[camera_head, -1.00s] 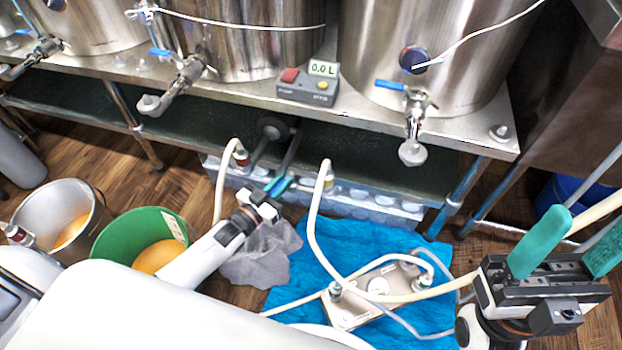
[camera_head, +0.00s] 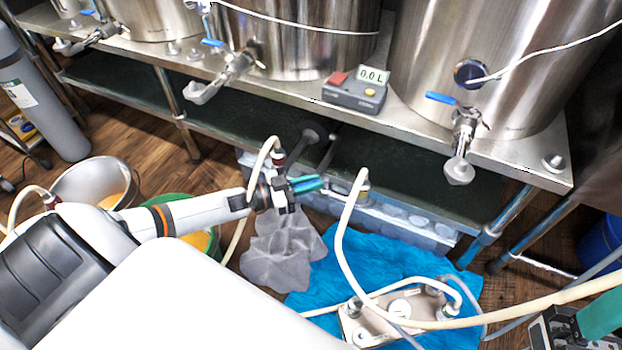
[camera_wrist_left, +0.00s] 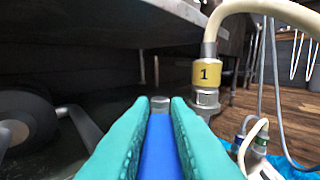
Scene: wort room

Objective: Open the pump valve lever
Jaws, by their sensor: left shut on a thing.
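My left gripper (camera_head: 307,184) reaches in from the left, below the steel shelf, with its teal fingers pointing right. In the left wrist view, its fingers (camera_wrist_left: 158,105) are shut on the blue pump valve lever (camera_wrist_left: 158,150), which lies lengthwise between them. A metal fitting shows just beyond the fingertips. In the head view the lever is mostly hidden by the fingers, and the valve body cannot be made out. My right gripper (camera_head: 585,325) is cut off at the lower right corner. Only one teal finger shows clearly, and it is apart from the lever.
A hose with a yellow band marked 1 (camera_wrist_left: 207,73) stands right of the fingers. A second pale hose (camera_head: 340,225) arches nearby. A grey cloth (camera_head: 283,250) and blue cloth (camera_head: 400,262) lie below. The steel shelf (camera_head: 420,125) overhangs the left gripper. A green bucket (camera_head: 178,203) is partly behind my arm.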

